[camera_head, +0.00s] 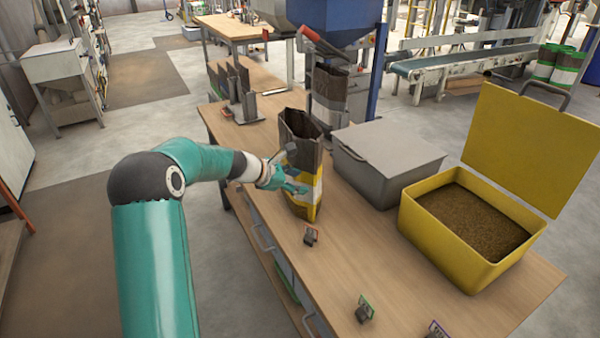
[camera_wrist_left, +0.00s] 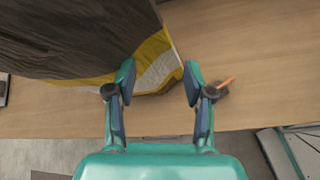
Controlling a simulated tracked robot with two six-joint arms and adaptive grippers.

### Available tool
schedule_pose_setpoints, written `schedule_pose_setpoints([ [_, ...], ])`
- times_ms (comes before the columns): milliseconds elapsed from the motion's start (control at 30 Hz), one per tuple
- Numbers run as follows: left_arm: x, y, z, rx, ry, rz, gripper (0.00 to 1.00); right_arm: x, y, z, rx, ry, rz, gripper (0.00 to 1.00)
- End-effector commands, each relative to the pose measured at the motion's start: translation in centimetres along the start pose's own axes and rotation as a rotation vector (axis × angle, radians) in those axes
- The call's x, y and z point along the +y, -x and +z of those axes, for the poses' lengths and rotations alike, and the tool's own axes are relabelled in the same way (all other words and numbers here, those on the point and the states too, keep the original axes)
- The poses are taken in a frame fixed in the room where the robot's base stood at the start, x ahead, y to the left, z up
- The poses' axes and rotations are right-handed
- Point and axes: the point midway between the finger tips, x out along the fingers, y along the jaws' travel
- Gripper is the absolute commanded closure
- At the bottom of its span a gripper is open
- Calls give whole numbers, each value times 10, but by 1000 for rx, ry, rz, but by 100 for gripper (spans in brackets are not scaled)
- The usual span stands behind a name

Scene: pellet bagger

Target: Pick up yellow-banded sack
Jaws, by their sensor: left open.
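The yellow-banded sack (camera_head: 303,150) stands upright on the wooden bench, open at the top, dark brown with a white and yellow band low down. My left gripper (camera_head: 290,180) is at the sack's left side, at the height of the band. In the left wrist view the open gripper (camera_wrist_left: 159,70) has the band's edge (camera_wrist_left: 155,62) between its two fingertips, and the brown part of the sack (camera_wrist_left: 70,35) fills the upper left. I cannot tell whether either finger touches it. My right gripper is not in view.
A grey lidded bin (camera_head: 385,165) and an open yellow bin (camera_head: 460,245) of brown pellets stand right of the sack. Another dark sack (camera_head: 330,90) stands behind, under the blue hopper (camera_head: 340,18). Small tagged holders (camera_head: 310,237) line the bench's front edge.

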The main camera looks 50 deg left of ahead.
Motion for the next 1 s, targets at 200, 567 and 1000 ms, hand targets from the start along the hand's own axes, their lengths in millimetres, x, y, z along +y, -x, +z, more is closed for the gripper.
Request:
schedule_pose_setpoints([
  [200, -1, -26, 2, 0, 1, -4, 47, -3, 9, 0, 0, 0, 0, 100],
  [567, 0, -50, 0, 1, 0, 1, 47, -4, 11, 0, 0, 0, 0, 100],
  [1000, 0, -50, -1, 1, -1, 0, 100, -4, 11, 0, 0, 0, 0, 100],
])
